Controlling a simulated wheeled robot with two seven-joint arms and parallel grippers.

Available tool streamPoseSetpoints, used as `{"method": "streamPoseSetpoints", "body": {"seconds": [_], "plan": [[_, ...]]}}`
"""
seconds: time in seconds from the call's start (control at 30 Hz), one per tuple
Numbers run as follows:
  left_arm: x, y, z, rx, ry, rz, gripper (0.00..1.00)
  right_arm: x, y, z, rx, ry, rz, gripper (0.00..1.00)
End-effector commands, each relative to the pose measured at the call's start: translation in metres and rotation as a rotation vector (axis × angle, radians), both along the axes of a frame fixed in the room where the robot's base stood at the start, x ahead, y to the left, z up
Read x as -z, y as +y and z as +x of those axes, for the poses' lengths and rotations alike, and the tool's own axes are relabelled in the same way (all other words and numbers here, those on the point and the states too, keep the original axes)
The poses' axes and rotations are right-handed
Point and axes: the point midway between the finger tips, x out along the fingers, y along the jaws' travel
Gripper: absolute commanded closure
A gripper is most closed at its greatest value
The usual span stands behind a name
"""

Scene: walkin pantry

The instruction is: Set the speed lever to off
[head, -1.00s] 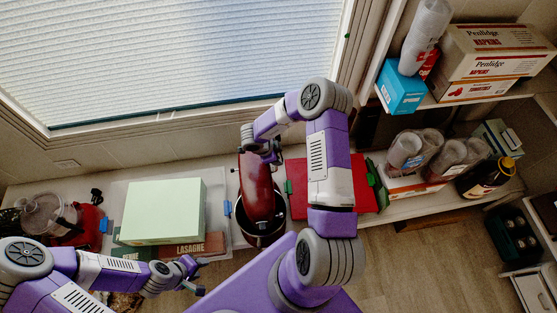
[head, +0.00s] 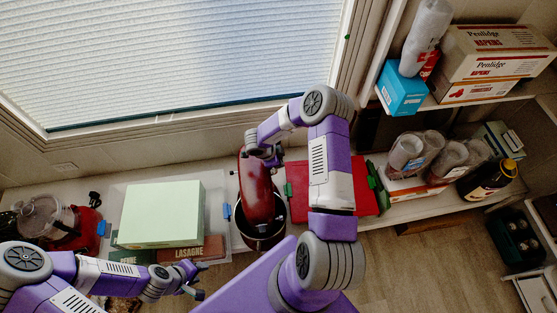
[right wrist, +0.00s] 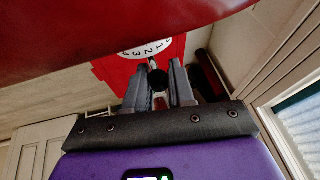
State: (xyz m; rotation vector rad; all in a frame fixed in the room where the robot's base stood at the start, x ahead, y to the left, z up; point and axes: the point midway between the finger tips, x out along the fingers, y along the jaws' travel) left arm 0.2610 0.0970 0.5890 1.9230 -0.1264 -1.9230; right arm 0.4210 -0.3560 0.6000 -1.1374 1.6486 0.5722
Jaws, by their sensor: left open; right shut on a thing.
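The red stand mixer (head: 258,190) stands on the counter with its bowl (head: 262,238) under the head. In the right wrist view its red body (right wrist: 168,62) carries a white speed dial (right wrist: 150,48) with the numbers 1, 2 and 3 showing. The speed lever (right wrist: 158,79) has a black round knob on a thin stem by the dial. My right gripper (right wrist: 161,75) is shut on the lever knob; in the head view its fingers are mostly hidden beside the mixer head. My left gripper (head: 198,282) is open and empty, left of the mixer, in front of the counter.
A red appliance (head: 78,225) stands at the far left. Shelves with napkin boxes (head: 490,70) are at the right.

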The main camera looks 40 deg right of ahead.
Motion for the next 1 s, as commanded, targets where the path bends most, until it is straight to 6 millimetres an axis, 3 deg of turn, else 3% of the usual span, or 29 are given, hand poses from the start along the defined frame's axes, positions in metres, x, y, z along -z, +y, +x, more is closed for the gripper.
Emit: {"method": "streamPoseSetpoints", "body": {"seconds": [0.57,0.73,1.0], "plan": [[-0.05,0.0,0.0,0.0,0.0,0.0,0.57,0.0,-0.006,0.012,0.004,0.206,0.114,1.0],[-0.042,0.0,0.0,0.0,0.0,0.0,0.57,0.008,-0.009,0.018,0.005,0.312,0.175,1.0],[-0.011,0.0,0.0,0.0,0.0,0.0,0.57,0.015,-0.013,0.025,0.002,0.455,0.254,1.0]]}}
